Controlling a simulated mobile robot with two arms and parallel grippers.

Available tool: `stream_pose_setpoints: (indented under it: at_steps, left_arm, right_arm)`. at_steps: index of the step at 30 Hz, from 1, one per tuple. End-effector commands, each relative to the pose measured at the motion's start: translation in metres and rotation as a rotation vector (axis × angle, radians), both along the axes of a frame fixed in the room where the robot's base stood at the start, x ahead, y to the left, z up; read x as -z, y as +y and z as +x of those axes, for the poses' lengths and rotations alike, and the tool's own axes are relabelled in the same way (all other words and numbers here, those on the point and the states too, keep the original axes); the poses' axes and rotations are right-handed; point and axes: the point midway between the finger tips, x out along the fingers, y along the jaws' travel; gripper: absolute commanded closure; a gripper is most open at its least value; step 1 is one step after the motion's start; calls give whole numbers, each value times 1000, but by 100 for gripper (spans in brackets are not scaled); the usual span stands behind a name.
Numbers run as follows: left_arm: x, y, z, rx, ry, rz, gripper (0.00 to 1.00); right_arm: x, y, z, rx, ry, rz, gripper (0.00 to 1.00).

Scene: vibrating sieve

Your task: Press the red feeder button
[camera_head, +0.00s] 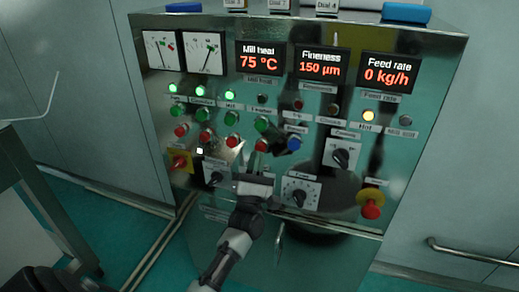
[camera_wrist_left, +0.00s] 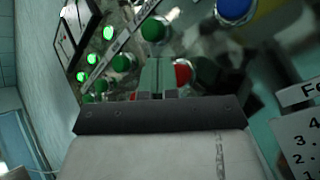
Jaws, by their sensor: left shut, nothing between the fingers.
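The red feeder button (camera_head: 261,145) is on the metal control panel, under a green button (camera_head: 261,124) in the column labelled Feeder. My left gripper (camera_head: 255,178) is just below it, pointing at the panel, its fingers shut and empty. In the left wrist view the shut fingertips (camera_wrist_left: 158,78) partly cover a red button (camera_wrist_left: 183,73), which shows just right of them. I cannot tell whether the fingertips touch it. My right gripper is not in view.
A blue button (camera_head: 294,143) is to the right, other red buttons to the left. Dials are below, with red mushroom buttons at lower right (camera_head: 370,210) and lower left (camera_head: 180,162). The feed rate display (camera_head: 388,70) reads 0 kg/h. A handrail (camera_head: 470,252) is at right.

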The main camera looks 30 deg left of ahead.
Motion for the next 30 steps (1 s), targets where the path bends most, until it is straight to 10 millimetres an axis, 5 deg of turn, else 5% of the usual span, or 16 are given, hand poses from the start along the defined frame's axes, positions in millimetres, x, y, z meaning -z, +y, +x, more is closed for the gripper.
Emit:
stream_pose_setpoints:
  at_steps: [17, 30]
  left_arm:
    - [-1, -11, -46, 1, 2, 0, 100]
    - [0, -12, -49, 0, 0, 0, 100]
  right_arm:
    - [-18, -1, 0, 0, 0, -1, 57]
    - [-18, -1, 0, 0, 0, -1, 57]
